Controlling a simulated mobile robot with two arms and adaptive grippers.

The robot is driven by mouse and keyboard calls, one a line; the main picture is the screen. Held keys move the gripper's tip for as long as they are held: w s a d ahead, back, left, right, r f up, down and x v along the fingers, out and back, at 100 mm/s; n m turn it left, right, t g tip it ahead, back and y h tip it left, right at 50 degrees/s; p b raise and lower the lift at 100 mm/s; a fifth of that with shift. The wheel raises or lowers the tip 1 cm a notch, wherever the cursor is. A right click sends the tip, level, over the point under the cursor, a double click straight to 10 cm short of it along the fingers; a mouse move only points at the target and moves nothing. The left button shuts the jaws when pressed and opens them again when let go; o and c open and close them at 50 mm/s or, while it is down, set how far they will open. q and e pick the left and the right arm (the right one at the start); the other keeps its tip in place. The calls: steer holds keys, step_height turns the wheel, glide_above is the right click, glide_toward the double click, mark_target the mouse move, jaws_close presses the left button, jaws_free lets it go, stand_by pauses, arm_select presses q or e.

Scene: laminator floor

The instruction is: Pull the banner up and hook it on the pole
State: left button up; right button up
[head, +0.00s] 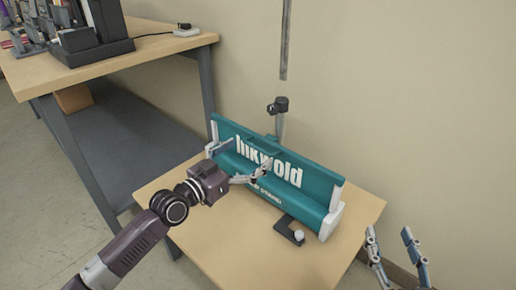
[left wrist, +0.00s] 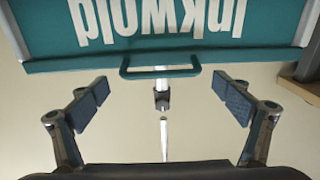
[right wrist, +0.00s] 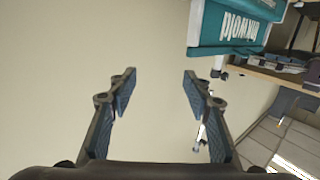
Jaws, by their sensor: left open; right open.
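The teal banner (head: 315,180) with white lettering stands a little way out of its teal base (head: 312,212) with light end caps. A teal handle (left wrist: 160,72) is on its edge in the left wrist view. Behind the banner stands the grey pole (head: 280,126) with a dark collar; a thin rod section (head: 286,40) shows above it, with a visible gap between. My left gripper (head: 242,160) is open in front of the banner; in its wrist view the fingers are apart on either side of the handle, not touching it. My right gripper (head: 393,245) is open and empty, right of the table.
The banner base rests on a wooden table (head: 165,190). A small dark block with a white knob (head: 297,235) lies in front of the base. A taller bench (head: 130,60) with dark equipment stands at left. The wall is close behind.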

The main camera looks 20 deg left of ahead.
mark_target(256, 149)
arm_select(q)
steer(key=shift+x, duration=1.8)
arm_select(e)
steer(key=shift+w+a+r+t+y, duration=0.1)
steer(key=shift+r+t, duration=0.1)
steer(key=shift+r, duration=0.3)
steer(key=shift+s+a+r+t+y, duration=0.1)
steer(key=shift+r+t, duration=0.1)
steer(key=shift+r, duration=0.3)
steer(key=shift+w+r+t+y, duration=0.1)
steer(key=shift+r+t, duration=0.1)
steer(key=shift+r, duration=0.3)
